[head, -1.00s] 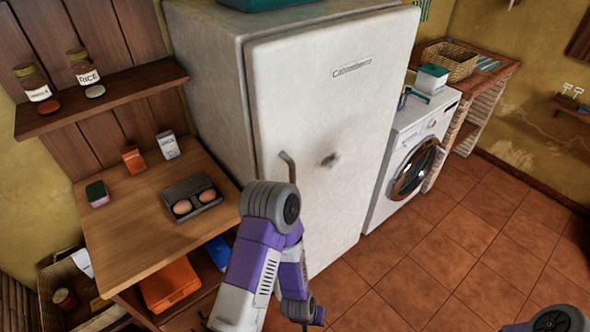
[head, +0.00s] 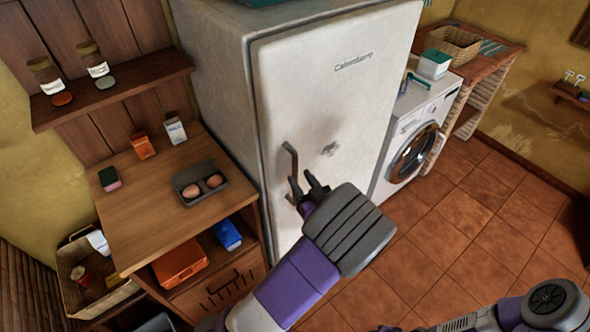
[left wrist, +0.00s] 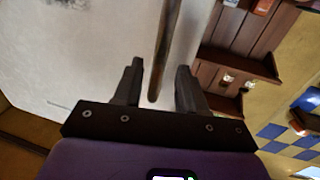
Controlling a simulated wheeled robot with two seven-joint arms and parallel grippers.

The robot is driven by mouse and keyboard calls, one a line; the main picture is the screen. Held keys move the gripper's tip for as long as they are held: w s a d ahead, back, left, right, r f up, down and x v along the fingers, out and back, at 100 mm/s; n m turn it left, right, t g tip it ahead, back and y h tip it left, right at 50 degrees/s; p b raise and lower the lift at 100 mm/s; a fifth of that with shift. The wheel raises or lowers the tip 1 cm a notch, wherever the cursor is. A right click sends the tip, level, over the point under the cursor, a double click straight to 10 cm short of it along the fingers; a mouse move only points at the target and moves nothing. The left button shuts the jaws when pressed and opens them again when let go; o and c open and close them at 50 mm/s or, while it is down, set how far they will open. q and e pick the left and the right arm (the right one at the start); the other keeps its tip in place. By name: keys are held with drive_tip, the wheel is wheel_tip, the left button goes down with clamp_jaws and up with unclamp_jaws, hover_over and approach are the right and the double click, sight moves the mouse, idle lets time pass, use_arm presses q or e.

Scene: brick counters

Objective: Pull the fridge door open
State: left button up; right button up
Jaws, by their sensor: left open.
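The white fridge (head: 325,95) stands in the middle of the head view with its door shut. Its metal handle (head: 290,160) is a vertical bar near the door's left edge. My left gripper (head: 305,183) is open at the lower part of the handle. In the left wrist view the handle (left wrist: 165,45) comes down between the two open fingers of the gripper (left wrist: 158,80), and they look apart from it. The right arm shows at the lower right of the head view, but its fingers are not seen.
A wooden counter (head: 150,215) with an egg tray (head: 190,170) stands left of the fridge. A washing machine (head: 400,125) stands to its right. The tiled floor (head: 440,235) in front is clear.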

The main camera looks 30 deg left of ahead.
sight(296, 173)
use_arm(q)
drive_tip(key=shift+x, duration=2.25)
drive_tip(key=shift+c, duration=0.5)
clamp_jaws()
